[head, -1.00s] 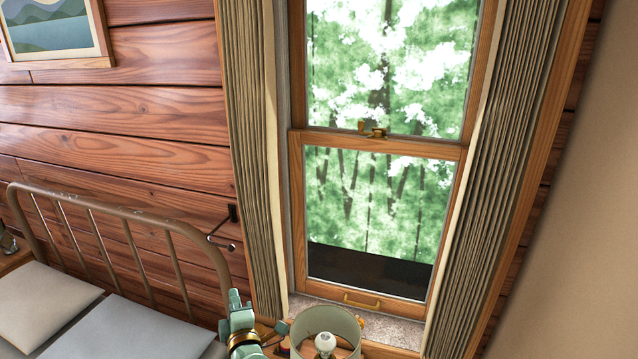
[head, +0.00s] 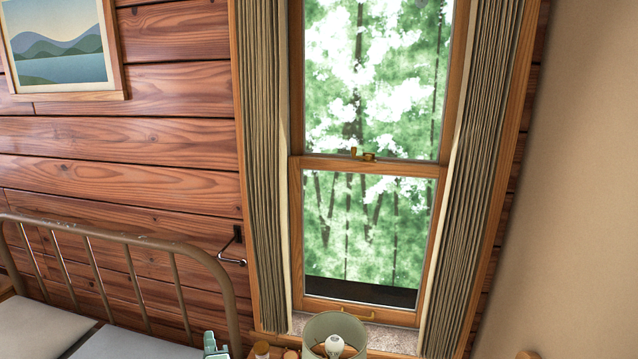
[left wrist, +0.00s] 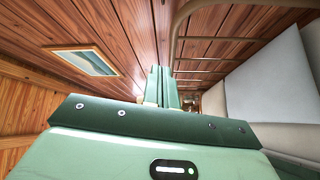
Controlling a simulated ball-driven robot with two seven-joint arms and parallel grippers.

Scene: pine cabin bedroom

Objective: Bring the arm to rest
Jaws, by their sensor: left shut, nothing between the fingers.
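My left gripper (head: 212,344) just shows at the bottom edge of the head view, in front of the bed's headboard end and left of the lamp. Most of it is below the frame. In the left wrist view its two green fingers (left wrist: 160,86) stand together, shut, with nothing held between them. They are apart from the bed and the wall. My right gripper is in neither view.
A metal bed frame (head: 150,241) with pale pillows (head: 35,325) stands at lower left. A lamp (head: 320,325) stands below the window (head: 360,235), with small jars (head: 262,349) beside it. Curtains (head: 262,150) flank the window. A framed picture (head: 60,45) hangs upper left.

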